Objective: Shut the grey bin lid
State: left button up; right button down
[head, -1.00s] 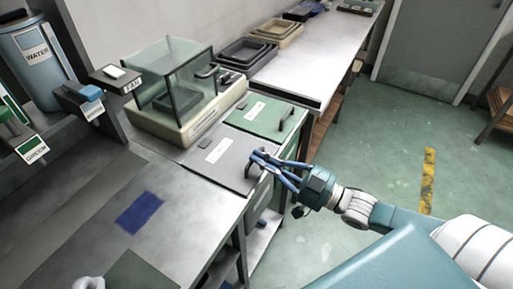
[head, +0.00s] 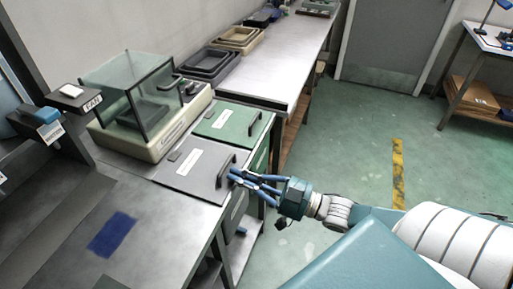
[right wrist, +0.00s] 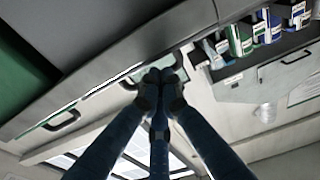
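The grey bin lid (head: 186,184) lies flat in the bench top in the head view, level with its surroundings as far as I can tell. It has a pale label and a black bar handle (head: 225,170) near its right edge. My right gripper (head: 233,176) points left, its blue fingertips beside or touching the lower end of that handle; contact is unclear. In the right wrist view the fingertips (right wrist: 160,78) meet, with nothing visible held between them. My left gripper is not in view.
A green lid (head: 236,122) with its own handle lies just behind the grey one. A glass-covered balance (head: 150,145) stands to the left. Stacked trays (head: 208,62) are farther back. Open green floor (head: 340,150) lies to the right.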

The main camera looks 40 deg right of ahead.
jog(key=r+v, duration=0.1)
jog(key=v, duration=0.9)
jog(key=s+d+f+m+g+h, duration=0.15)
jog(key=d+f+h, duration=0.35)
jog(key=f, duration=0.8)
jog(key=s+d+f+m+g+h, duration=0.15)
jog(key=d+f+h, duration=0.25)
jog(key=d+f, duration=0.7)
jog(key=s+a+f+m+g+h, duration=0.15)
jog(key=s+f, duration=0.25)
jog(key=f, duration=0.6)
jog(key=s+a+f+g+h, duration=0.1)
jog(key=s+a+f+g, duration=0.3)
jog(key=f, duration=0.5)
jog(key=s+a+f+g+y, duration=0.1)
jog(key=s+a+f+g, duration=0.5)
jog(key=s+a+f, duration=1)
jog(key=s+a, duration=0.1)
jog(key=s, duration=0.1)
jog(key=shift+s+g, duration=0.35)
jog(key=shift+s, duration=0.05)
jog(key=shift+n, duration=0.25)
